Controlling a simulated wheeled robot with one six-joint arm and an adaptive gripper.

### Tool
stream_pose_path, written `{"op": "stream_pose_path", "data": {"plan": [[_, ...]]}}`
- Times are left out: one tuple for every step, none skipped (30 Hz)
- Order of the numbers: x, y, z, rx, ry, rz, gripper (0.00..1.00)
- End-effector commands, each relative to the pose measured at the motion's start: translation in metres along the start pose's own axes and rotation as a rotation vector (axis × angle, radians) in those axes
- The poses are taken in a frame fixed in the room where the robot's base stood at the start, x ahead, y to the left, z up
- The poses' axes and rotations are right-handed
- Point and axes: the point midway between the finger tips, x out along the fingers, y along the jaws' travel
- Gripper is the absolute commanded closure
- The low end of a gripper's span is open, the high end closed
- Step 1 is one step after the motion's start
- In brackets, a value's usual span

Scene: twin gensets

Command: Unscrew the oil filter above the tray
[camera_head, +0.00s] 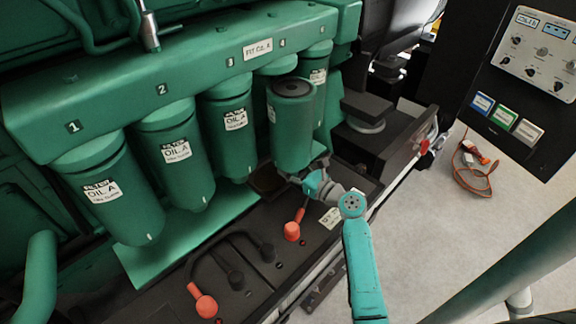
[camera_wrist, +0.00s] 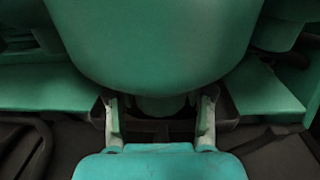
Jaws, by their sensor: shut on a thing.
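The green oil filter (camera_head: 293,130) is off its mount, with its dark top face showing, and stands about upright in front of the bare fourth station of the manifold. My gripper (camera_head: 304,178) is shut on it at its lower end. In the wrist view the filter's green body (camera_wrist: 155,45) fills the top middle, above the two fingers of my gripper (camera_wrist: 160,112); the exact contact is hidden. A dark tray (camera_head: 262,184) lies below and left of the filter; its rim also shows behind the fingers in the wrist view (camera_wrist: 228,112).
Several mounted filters (camera_head: 178,155) hang from the green manifold (camera_head: 185,70) to the left, and one more (camera_head: 320,75) stands close behind. Black batteries with red-capped terminals (camera_head: 293,231) lie below. A control panel (camera_head: 540,45) and orange cable (camera_head: 470,178) are at right; the floor between is clear.

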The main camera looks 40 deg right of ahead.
Motion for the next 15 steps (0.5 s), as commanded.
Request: {"op": "stream_pose_path", "data": {"plan": [[-0.002, -0.001, 0.003, -0.002, -0.004, -0.001, 1.00], [-0.004, -0.001, 0.003, -0.002, -0.005, -0.001, 1.00], [-0.005, -0.001, 0.003, -0.002, -0.005, -0.002, 1.00], [-0.006, -0.001, 0.003, -0.002, -0.005, -0.002, 1.00], [-0.008, -0.001, 0.003, -0.002, -0.005, -0.002, 1.00], [-0.009, -0.001, 0.003, -0.002, -0.005, -0.003, 1.00], [-0.011, -0.001, 0.003, -0.002, -0.005, -0.003, 1.00], [-0.012, -0.001, 0.003, -0.002, -0.005, -0.003, 1.00], [-0.014, -0.001, 0.003, -0.002, -0.005, -0.002, 1.00], [-0.015, 0.000, 0.003, -0.002, -0.005, -0.002, 1.00], [-0.017, 0.000, 0.003, -0.002, -0.005, -0.002, 1.00], [-0.018, 0.000, 0.003, -0.002, -0.005, -0.001, 1.00], [-0.019, 0.000, 0.003, -0.002, -0.005, -0.001, 1.00], [-0.021, 0.000, 0.003, -0.002, -0.005, -0.001, 1.00], [-0.022, 0.000, 0.003, -0.002, -0.005, -0.001, 1.00]]}}
